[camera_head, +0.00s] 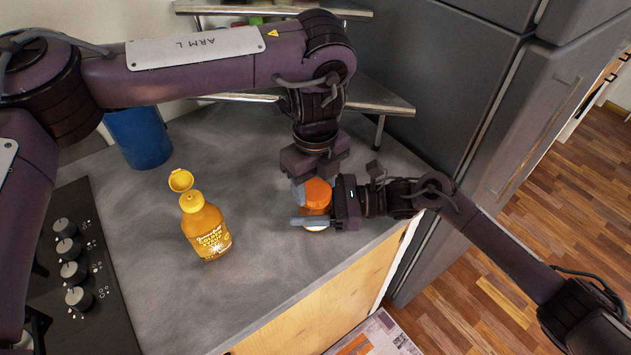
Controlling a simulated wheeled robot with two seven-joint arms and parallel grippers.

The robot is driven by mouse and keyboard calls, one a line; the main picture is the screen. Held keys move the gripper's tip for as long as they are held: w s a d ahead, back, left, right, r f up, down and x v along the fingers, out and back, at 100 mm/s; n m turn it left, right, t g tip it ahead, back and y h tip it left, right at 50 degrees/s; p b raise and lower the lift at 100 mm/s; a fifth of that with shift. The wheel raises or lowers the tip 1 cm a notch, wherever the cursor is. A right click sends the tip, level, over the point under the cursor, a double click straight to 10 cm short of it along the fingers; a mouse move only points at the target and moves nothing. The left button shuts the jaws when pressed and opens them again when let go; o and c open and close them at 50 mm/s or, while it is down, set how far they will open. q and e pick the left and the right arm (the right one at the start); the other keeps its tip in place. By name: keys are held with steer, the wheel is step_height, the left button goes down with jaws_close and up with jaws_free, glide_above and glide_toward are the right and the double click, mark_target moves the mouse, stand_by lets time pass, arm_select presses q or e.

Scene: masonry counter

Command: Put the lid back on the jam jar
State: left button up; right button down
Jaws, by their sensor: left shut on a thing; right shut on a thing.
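The jam jar (315,211) stands near the right front edge of the grey counter, with its orange lid (318,188) at the top. My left gripper (313,188) reaches down from above and is shut on the lid. My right gripper (314,214) comes in level from the right and is shut on the jar, one finger across its near side. The fingers hide much of the jar, and I cannot tell whether the lid is seated on the rim.
A golden syrup bottle (205,228) with its yellow cap flipped open stands left of the jar. A blue container (139,137) is at the back left. A hob with knobs (72,272) lies at left. A metal shelf (382,103) and grey fridge (480,130) stand behind. The front counter is clear.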

arm_select(q)
steer(key=m, duration=1.3)
steer(key=shift+w, duration=0.1)
steer(key=o, duration=1.1)
steer(key=shift+c, duration=0.2)
steer(key=shift+r, duration=2.25)
steer(key=n, duration=0.2)
steer(key=r+n, duration=0.1)
steer(key=n, duration=0.2)
steer(key=shift+r+n, duration=0.3)
steer(key=n, duration=0.2)
steer(key=r+n, duration=0.1)
steer(key=n, duration=0.4)
steer(key=shift+r, duration=0.4)
